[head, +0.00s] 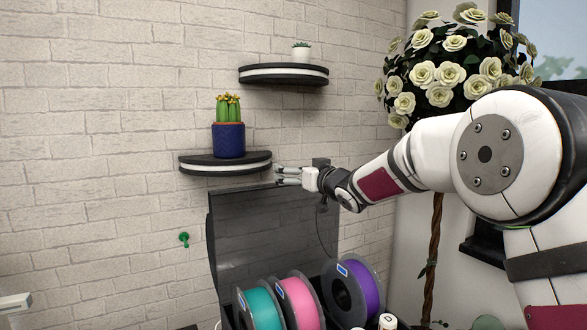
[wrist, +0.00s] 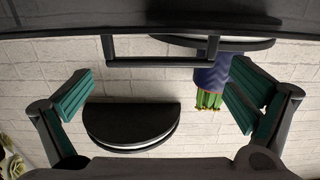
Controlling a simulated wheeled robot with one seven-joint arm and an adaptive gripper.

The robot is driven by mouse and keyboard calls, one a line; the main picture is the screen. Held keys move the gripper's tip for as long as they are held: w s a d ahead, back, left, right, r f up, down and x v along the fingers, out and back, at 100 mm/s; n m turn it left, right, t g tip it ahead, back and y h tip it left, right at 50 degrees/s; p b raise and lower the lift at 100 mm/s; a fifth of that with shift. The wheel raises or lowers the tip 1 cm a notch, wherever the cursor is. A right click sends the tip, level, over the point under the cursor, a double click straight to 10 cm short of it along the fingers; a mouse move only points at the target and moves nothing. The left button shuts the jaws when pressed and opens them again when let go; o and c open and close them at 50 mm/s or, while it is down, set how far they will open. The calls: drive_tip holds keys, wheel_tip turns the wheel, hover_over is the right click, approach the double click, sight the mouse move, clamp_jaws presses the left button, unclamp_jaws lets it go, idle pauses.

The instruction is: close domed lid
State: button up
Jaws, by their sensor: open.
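The domed lid (head: 262,235) is a dark, see-through cover standing raised against the brick wall in the head view, behind several filament spools. Its dark edge crosses the top of the wrist view, with a bar-shaped handle (wrist: 190,62) hanging into the picture. My gripper (head: 278,176) is at the lid's upper edge in the head view, just below and right of the lower shelf. In the wrist view my gripper (wrist: 160,90) has its two green-padded fingers spread wide, with nothing held. The handle lies ahead of the fingers; whether they touch the lid cannot be told.
Teal (head: 261,307), pink (head: 298,302) and purple (head: 358,290) spools stand below the lid. The lower shelf (head: 225,165) bears a blue-potted cactus (head: 229,139) close to my gripper. An upper shelf (head: 284,75) is above. A flowering tree (head: 440,75) stands behind my arm.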

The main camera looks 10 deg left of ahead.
drive_tip(key=shift+x, duration=1.7)
drive_tip(key=c, duration=1.4)
drive_tip(key=shift+s+d+f, duration=0.1)
